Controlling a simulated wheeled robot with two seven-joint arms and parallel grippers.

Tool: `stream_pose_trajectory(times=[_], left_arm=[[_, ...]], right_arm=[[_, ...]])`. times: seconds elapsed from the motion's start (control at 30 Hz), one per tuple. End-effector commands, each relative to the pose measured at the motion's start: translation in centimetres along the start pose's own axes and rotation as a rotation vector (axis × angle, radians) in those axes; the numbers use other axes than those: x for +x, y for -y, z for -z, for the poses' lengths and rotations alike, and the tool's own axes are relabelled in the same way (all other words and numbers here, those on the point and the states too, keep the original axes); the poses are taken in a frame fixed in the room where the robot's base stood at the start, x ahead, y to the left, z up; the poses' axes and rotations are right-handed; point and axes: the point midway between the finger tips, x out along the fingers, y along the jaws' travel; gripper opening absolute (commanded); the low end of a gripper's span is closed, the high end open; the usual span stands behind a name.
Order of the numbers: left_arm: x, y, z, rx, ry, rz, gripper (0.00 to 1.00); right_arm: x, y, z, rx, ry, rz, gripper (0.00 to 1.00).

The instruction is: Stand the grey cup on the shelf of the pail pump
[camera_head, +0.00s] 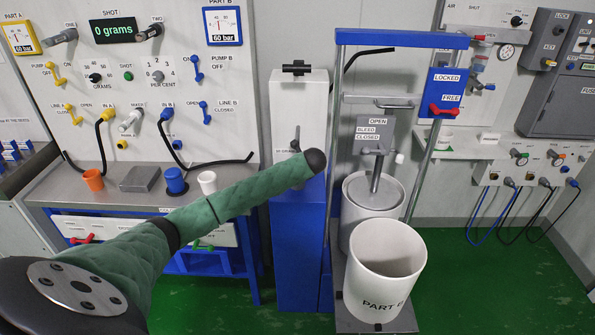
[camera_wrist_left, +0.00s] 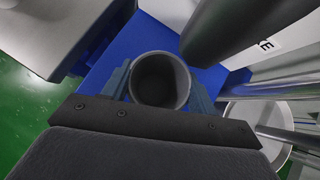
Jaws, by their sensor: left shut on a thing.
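The grey cup (camera_wrist_left: 160,80) shows in the left wrist view, upright, with its open rim toward the camera. My left gripper (camera_wrist_left: 160,92) is shut on it, one blue-grey finger on each side. Below the cup is a blue surface (camera_wrist_left: 145,40); I cannot tell whether the cup touches it. In the head view my left forearm reaches across to the blue stand (camera_head: 298,255), hiding the left gripper and the cup. The pail pump (camera_head: 377,150) has a blue-topped frame and a valve labelled open, bleed and closed. My right gripper is in neither view.
A white pail (camera_head: 386,265) stands in front of the pump, with another pail (camera_head: 360,190) under it. A dark rounded part (camera_wrist_left: 235,30) hangs close above the cup. On the left bench are an orange cup (camera_head: 93,181), a blue cup (camera_head: 175,181) and a white cup (camera_head: 207,182).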

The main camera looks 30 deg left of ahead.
Motion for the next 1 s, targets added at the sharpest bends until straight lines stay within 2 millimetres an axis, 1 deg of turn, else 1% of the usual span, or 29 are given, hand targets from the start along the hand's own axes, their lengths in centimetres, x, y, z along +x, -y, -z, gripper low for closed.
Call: stream_pose_trajectory(times=[0.27, 0.3, 0.37, 0.4, 0.77, 0.87, 0.93, 1.0], left_arm=[[0.1, 0.0, 0.1, 0.0, 0.0, -0.001, 0.32], [0.1, 0.0, 0.1, 0.0, 0.0, -0.001, 0.64], [0.1, 0.0, 0.1, 0.0, 0.0, -0.001, 0.76], [0.1, 0.0, 0.1, 0.0, 0.0, -0.001, 0.8], [-0.1, 0.0, 0.0, 0.0, 0.001, 0.0, 0.8], [-1.0, 0.0, 0.1, 0.0, 0.001, 0.001, 0.8], [-2.1, 0.0, 0.1, 0.0, 0.002, 0.001, 0.8], [-3.4, 0.0, 0.1, 0.0, 0.003, 0.002, 0.8]], right_arm=[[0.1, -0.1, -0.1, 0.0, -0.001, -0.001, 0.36], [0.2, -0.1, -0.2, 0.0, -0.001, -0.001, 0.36], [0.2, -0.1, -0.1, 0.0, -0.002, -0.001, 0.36], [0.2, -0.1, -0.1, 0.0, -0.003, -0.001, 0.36], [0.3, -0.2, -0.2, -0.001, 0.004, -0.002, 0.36], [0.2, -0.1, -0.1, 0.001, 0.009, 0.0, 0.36], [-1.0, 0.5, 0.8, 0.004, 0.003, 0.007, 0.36], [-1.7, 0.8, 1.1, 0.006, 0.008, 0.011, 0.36]])
